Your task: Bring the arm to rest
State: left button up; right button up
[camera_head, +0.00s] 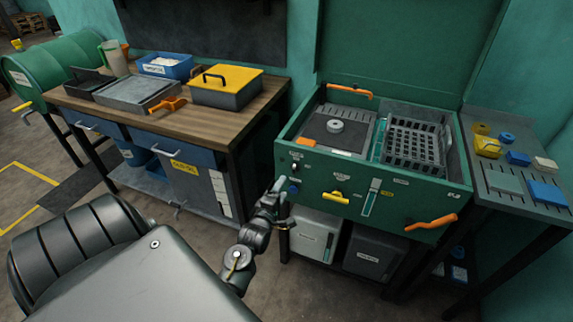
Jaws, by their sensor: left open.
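My left arm comes in from the lower left, and its black gripper (279,190) is raised in front of the green machine (310,181). The gripper is open, with nothing seen between its fingers. It appears close to the left end of the machine's front panel, near the dark knobs; I cannot tell whether it touches. The machine's lid is up, showing a plate with a round grey disc (334,126) and a black slotted basket (412,142) inside. My right gripper is not in view.
A wooden workbench (215,125) at the left holds a yellow-lidded box (228,88), a blue bin (165,66) and an orange tool (168,105). A grey side table (500,180) with small blocks stands at the right. An orange handle (432,222) sticks out from the machine's front. Open floor lies at the left.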

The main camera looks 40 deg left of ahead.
pick_arm(q)
jog(key=shift+s+d, duration=0.25)
jog(key=shift+s, duration=0.45)
jog(key=s+d+f+m+g+h, duration=0.25)
jog(key=d+f+m, duration=0.2)
jog(key=f, duration=0.55)
jog(key=s+d+f+m+g+h, duration=0.1)
jog(key=s+d+f+m+g, duration=0.4)
jog(key=f, duration=0.6)
jog(key=s+d+f+m+h, duration=0.2)
jog(key=s+d+f+m, duration=0.15)
jog(key=f+m, duration=0.5)
jog(key=s+d+f+m+g, duration=0.2)
jog(key=s+f, duration=0.4)
jog(key=s, duration=0.2)
jog(key=s+d+f+m+g, duration=0.2)
jog(key=s+f+g, duration=0.1)
jog(key=s+f, duration=0.4)
jog(key=s+a+f+m+g, duration=0.1)
jog(key=s+f, duration=0.1)
jog(key=s, duration=0.6)
jog(key=s+a+f+m+g, duration=0.1)
jog(key=s+g, duration=0.1)
jog(key=s, duration=0.7)
jog(key=shift+f+m, duration=0.3)
jog(key=shift+f, duration=0.05)
